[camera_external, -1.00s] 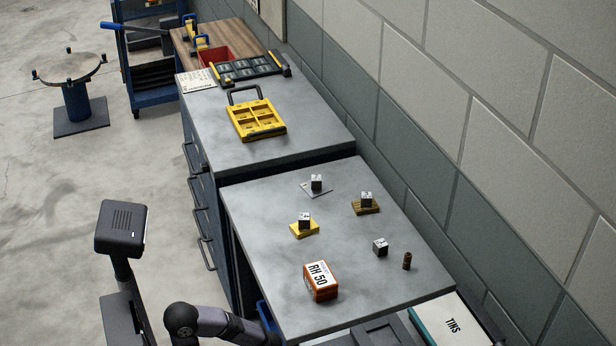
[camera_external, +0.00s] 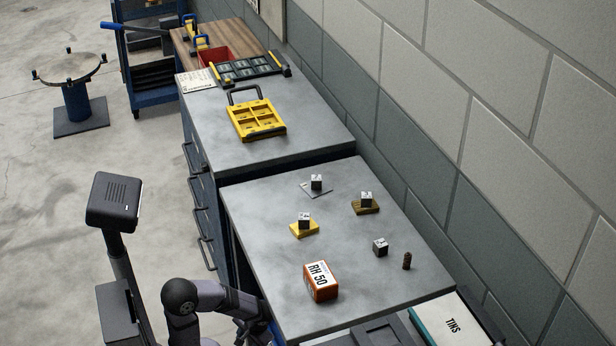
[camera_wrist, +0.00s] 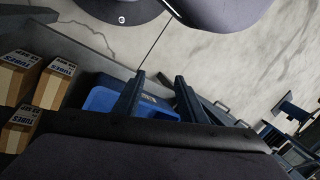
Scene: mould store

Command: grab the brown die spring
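The brown die spring (camera_external: 407,260) stands upright on the near right part of the grey worktop (camera_external: 262,215), close to a small metal cube. In the wrist view my gripper (camera_wrist: 160,78) shows two dark fingers spread apart with nothing held between them. It points at a blue bin and the floor beyond, and the spring is not in that view. In the external view my arm is low at the near left of the worktop, well away from the spring, and the fingers cannot be made out clearly.
A small metal cube (camera_external: 380,247) and an orange-and-white RH 50 box (camera_external: 320,281) stand left of the spring. The wrist view shows a blue bin (camera_wrist: 98,100) and TUBES boxes (camera_wrist: 18,80).

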